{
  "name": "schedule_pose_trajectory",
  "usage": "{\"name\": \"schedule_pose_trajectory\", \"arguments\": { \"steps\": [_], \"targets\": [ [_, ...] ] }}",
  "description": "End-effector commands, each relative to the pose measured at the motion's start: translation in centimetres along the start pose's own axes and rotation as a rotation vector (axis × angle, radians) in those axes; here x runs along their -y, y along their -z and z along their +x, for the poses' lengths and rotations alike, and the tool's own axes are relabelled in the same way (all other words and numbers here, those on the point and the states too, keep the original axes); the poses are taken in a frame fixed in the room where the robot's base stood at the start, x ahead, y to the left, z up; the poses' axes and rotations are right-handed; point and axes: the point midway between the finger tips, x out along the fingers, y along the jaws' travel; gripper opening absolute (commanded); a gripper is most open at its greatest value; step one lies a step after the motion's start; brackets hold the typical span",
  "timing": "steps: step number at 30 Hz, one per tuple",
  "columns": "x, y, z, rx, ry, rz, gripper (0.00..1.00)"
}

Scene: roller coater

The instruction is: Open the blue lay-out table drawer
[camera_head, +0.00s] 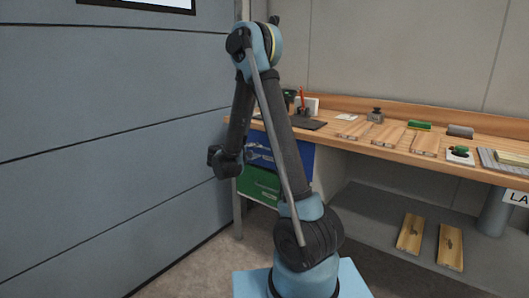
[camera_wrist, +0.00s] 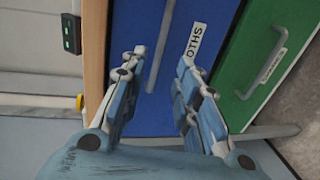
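The blue drawer (camera_head: 300,160) sits under the left end of the wooden table (camera_head: 330,133), partly hidden by my arm, and looks shut. In the wrist view the blue drawer front (camera_wrist: 215,25) appears turned on its side, with a grey bar handle (camera_wrist: 161,40) and a white label ending in "OTHS" (camera_wrist: 195,42). My gripper (camera_wrist: 161,62) is open in front of this drawer. Its two fingers lie on either side of the handle in the picture; I cannot tell whether they touch it.
A green drawer (camera_head: 259,184) with its own handle (camera_wrist: 263,68) is below the blue one. A grey panelled wall (camera_head: 110,150) stands close on the left. Wooden boards (camera_head: 390,133) and small tools lie on the table. A grey shelf (camera_head: 375,212) holds two wooden floats.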

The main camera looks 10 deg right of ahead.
Motion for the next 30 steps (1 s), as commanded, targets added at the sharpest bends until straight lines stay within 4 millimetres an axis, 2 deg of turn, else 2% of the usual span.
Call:
{"name": "schedule_pose_trajectory", "arguments": {
  "steps": [1, 9, 15, 20, 28, 30],
  "targets": [
    [0.0, -0.1, 1.0, 0.004, 0.0, 0.001, 0.29],
    [0.0, -0.1, 5.5, 0.003, 0.0, 0.0, 0.29],
    [0.0, 0.0, 7.7, 0.002, 0.0, 0.0, 0.29],
    [0.0, -0.1, 8.4, 0.001, 0.0, 0.0, 0.29],
    [0.0, -0.1, 8.4, 0.0, 0.0, 0.0, 0.29],
    [0.0, -0.1, 8.4, 0.0, 0.0, 0.0, 0.13]
  ]
}}
